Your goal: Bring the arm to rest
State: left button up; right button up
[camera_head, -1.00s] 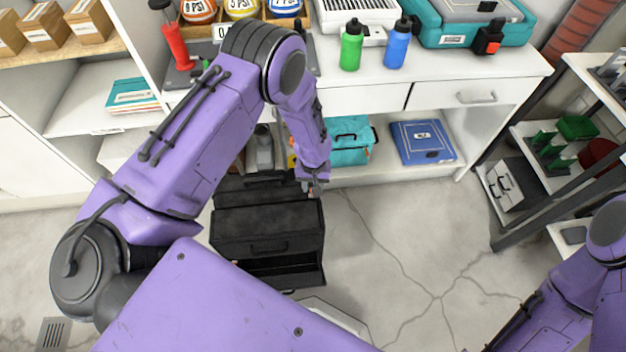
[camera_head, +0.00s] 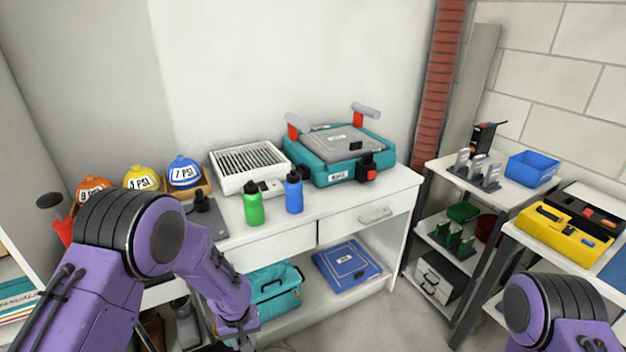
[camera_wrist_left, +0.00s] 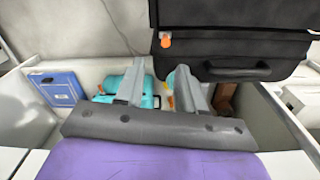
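My left arm is bent in the lower left of the head view. Its gripper is largely cut off by the bottom edge there. In the left wrist view my left gripper (camera_wrist_left: 158,88) has its two grey fingers apart with no object held between them. A teal bag (camera_wrist_left: 146,83) shows behind the fingers. A black toolbox (camera_wrist_left: 230,45) with a handle is close beyond the fingers at the upper right of that view. My right arm's purple links show at the lower right of the head view, and its gripper is outside the picture.
The white workbench (camera_head: 385,200) holds a green bottle (camera_head: 253,204), a blue bottle (camera_head: 293,192) and a teal case (camera_head: 325,170). A blue case (camera_head: 347,264) lies on its lower shelf. Shelving with a yellow toolbox (camera_head: 560,232) stands at the right, near my right arm.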

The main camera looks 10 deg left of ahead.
pick_arm(q)
jog(key=s+a+f+n+t+y+p, duration=0.1)
jog(key=s+a+f, duration=0.1)
jog(key=s, duration=1.1)
jog(key=s+a+f+n+t+y+p, duration=0.1)
jog(key=s+a, duration=0.4)
jog(key=s, duration=0.8)
jog(key=shift+s+f+t+y, duration=0.3)
jog(key=shift+f+t+y, duration=0.1)
jog(key=shift+y, duration=0.3)
